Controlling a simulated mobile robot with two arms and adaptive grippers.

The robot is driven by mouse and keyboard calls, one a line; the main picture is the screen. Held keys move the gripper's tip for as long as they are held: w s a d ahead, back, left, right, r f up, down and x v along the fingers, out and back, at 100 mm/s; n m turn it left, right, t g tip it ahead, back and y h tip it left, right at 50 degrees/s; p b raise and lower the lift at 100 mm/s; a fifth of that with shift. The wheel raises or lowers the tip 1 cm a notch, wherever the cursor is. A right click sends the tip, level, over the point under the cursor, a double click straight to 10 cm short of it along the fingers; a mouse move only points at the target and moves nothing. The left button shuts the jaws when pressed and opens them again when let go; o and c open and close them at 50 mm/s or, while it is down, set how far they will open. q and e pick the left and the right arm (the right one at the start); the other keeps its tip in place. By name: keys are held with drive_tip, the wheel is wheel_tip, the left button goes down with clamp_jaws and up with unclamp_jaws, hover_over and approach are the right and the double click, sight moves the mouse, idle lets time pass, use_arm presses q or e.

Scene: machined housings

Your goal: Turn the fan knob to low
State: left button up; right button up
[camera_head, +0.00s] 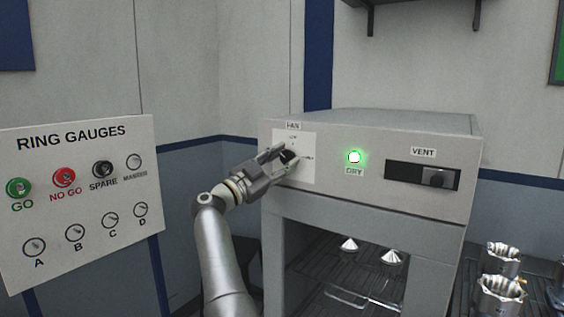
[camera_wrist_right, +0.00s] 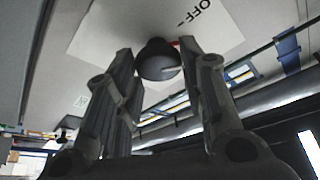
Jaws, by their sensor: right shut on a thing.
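The fan knob (camera_head: 288,156) is a small dark knob on a white label plate on the grey box's front, under the FAN tag (camera_head: 293,126). In the right wrist view the black round knob (camera_wrist_right: 157,60) has a pale pointer mark and sits between the fingers. The word OFF shows on the plate (camera_wrist_right: 215,25) to its right. My right gripper (camera_head: 284,155) is shut on the knob, its fingers on either side, hiding part of it. The LOW marking is small above the knob in the head view. My left gripper is not in view.
The grey box (camera_head: 370,205) also carries a lit green DRY lamp (camera_head: 354,157) and a VENT slider (camera_head: 438,178). A ring gauges board (camera_head: 85,190) stands to the left. Metal housings (camera_head: 501,295) stand at the lower right.

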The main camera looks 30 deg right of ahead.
drive_tip(key=m+g, duration=0.1)
drive_tip(key=m, duration=0.1)
drive_tip(key=shift+r+m, duration=0.1)
drive_tip(key=shift+m, duration=0.2)
drive_tip(key=m+g+y+p, duration=0.1)
drive_tip(key=m, duration=0.2)
drive_tip(key=shift+w+r, duration=0.1)
drive_tip(key=m+g+y+p, duration=0.1)
drive_tip(key=m, duration=0.3)
drive_tip(key=shift+r+p, duration=0.1)
drive_tip(key=shift+p, duration=0.3)
drive_tip(key=shift+m+y+p, duration=0.6)
drive_tip(key=shift+m, duration=0.6)
drive_tip(key=o, duration=0.7)
drive_tip(key=shift+o, duration=1.4)
drive_tip(key=shift+w, duration=0.1)
